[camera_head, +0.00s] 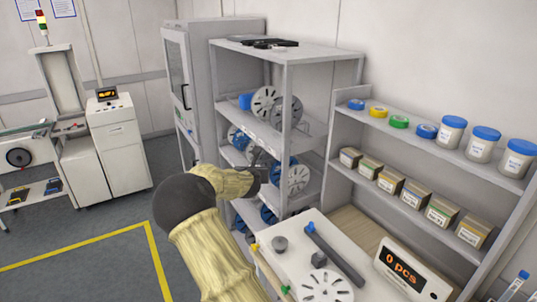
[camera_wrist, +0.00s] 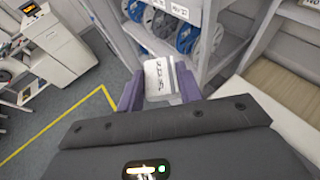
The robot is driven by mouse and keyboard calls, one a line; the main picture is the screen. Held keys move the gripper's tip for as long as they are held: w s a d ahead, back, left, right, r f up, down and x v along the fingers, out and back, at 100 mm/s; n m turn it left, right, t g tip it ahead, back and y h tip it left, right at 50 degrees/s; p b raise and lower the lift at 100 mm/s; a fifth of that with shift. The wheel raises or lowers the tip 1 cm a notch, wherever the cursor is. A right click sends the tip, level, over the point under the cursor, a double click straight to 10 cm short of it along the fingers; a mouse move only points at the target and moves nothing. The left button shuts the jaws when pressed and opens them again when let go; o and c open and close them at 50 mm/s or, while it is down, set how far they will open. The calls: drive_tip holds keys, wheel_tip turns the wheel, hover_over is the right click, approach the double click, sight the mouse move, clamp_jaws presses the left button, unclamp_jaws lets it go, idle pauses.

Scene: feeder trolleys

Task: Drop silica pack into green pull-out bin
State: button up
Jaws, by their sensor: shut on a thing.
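The silica pack (camera_wrist: 168,76), a small white packet with dark print, sits between the purple fingers of my gripper (camera_wrist: 160,88) in the wrist view. My gripper is shut on it and holds it in the air in front of the reel shelves. In the head view my gripper (camera_head: 258,172) is small and dark beyond my yellow-sleeved arm, and the pack cannot be made out there. I cannot make out a green pull-out bin in either view; only small green bits show beside the bench edge, partly behind my arm.
A grey rack (camera_head: 287,130) with several reels stands just beyond my gripper. To the right are shelves (camera_head: 430,160) of jars, tapes and boxes, and a bench (camera_head: 345,285) with a counter display (camera_head: 405,268). Open floor with yellow lines (camera_head: 150,245) lies at the left.

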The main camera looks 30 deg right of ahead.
drive_tip(key=s+a+f+n+y+b, duration=0.2)
drive_tip(key=s+a+f+y, duration=0.1)
drive_tip(key=a+f, duration=0.6)
drive_tip(key=s+a+f+n+t+y+b, duration=0.1)
drive_tip(key=s+a+f+n+y+b, duration=0.2)
drive_tip(key=s+a+f, duration=0.3)
wheel_tip(320, 180, down, 4)
drive_tip(key=a, duration=0.2)
drive_tip(key=shift+s+a+f+n+t, duration=0.15)
drive_tip(key=shift+a+f+n+t, duration=0.1)
drive_tip(key=shift+a+n+t, duration=0.1)
